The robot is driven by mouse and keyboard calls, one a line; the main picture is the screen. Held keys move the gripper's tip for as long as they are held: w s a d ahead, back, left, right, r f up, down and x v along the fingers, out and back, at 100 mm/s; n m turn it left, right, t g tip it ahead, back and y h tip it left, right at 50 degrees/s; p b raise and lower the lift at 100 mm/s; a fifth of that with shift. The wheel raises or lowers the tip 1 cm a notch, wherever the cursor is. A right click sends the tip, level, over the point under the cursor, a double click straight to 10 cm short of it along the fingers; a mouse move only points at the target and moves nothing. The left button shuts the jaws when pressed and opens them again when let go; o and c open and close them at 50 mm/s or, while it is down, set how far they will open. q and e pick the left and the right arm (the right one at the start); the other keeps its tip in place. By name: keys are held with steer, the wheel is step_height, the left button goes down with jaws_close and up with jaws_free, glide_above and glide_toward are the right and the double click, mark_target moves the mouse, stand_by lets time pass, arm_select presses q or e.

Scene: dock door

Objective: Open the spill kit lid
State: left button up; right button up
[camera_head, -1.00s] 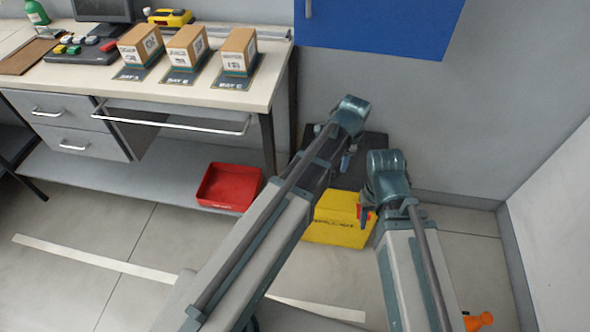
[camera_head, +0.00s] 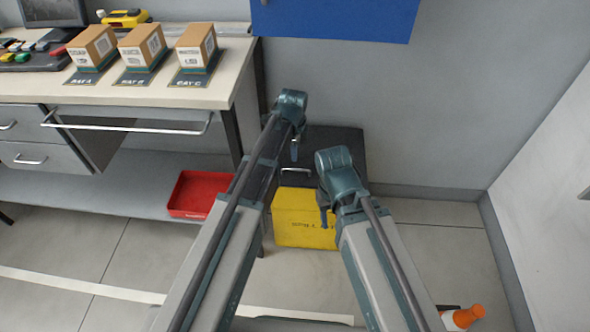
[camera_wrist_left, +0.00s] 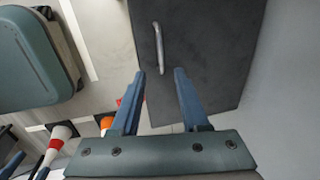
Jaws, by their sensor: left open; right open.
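The spill kit is a yellow box (camera_head: 303,225) on the floor against the back wall, with a dark lid (camera_head: 340,150) that looks shut. A pale bar handle (camera_head: 297,170) lies near the lid's front edge. In the left wrist view the lid (camera_wrist_left: 215,50) fills the upper right and the handle (camera_wrist_left: 158,48) is just ahead of the fingertips. My left gripper (camera_head: 294,150) is over the lid, its fingers (camera_wrist_left: 159,74) open and empty, apart from the handle. My right gripper (camera_head: 326,215) is in front of the box's right side; its fingers are small and partly hidden by my arm.
A workbench (camera_head: 225,85) with boxes on its top stands left of the kit. A red tray (camera_head: 198,195) lies on its lower shelf. A blue cabinet (camera_head: 340,15) hangs above. An orange cone (camera_head: 465,317) is at the lower right. The floor right of the kit is clear.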

mark_target(295, 169)
arm_select(q)
steer(key=f+b, duration=0.3)
steer(key=w+f+b, duration=0.1)
steer(key=f+b, duration=0.2)
steer(key=f, duration=0.1)
steer(key=w+f+b, duration=0.1)
steer(key=f+b, duration=0.3)
steer(key=shift+w, duration=0.1)
steer(key=shift+c, duration=0.3)
jaws_close()
stand_by(0.8)
